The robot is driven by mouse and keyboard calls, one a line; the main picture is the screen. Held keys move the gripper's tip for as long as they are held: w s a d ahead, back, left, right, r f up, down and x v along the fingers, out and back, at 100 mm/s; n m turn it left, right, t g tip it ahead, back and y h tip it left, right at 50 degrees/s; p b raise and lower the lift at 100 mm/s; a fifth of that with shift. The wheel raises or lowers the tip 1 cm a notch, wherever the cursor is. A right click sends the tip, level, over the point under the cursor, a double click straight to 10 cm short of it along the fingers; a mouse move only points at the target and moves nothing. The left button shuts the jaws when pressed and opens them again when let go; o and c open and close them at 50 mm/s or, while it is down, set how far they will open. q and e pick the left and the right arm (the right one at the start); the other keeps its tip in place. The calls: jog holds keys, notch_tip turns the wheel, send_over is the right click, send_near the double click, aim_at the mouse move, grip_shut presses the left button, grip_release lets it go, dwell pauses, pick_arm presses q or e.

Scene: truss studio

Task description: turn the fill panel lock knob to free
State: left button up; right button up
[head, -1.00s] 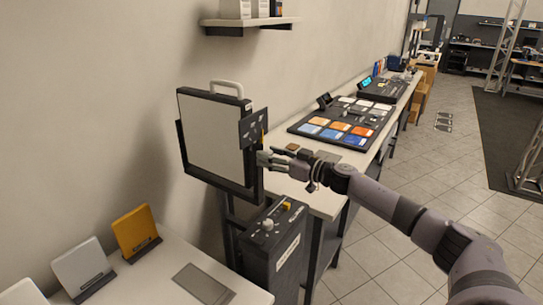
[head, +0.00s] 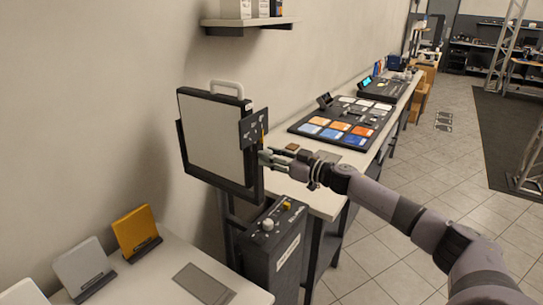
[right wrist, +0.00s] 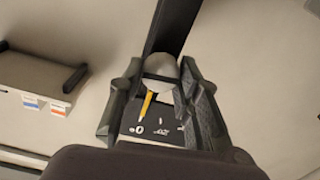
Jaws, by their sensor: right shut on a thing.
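The fill panel (head: 210,135) is a white panel in a dark frame with a pale handle on top, standing left of centre in the head view. A dark plate (head: 250,128) with small white marks is at its right edge. My right gripper (head: 263,157) is at this plate. In the right wrist view the fingers (right wrist: 160,88) are shut on the round pale grey knob (right wrist: 160,67). A yellow pointer (right wrist: 145,105) shows beside it, over the plate's white marks, which are too small to read. My left gripper is not in view.
A dark control box (head: 272,245) with a knob on top stands below the panel. A long bench (head: 325,205) with a board of coloured tiles (head: 345,125) runs behind. A nearer table (head: 160,285) holds upright panels.

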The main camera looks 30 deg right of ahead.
jog(key=shift+n, duration=3)
jog(key=shift+a, duration=0.1)
jog(key=o, duration=1.1)
jog(key=shift+s, duration=0.1)
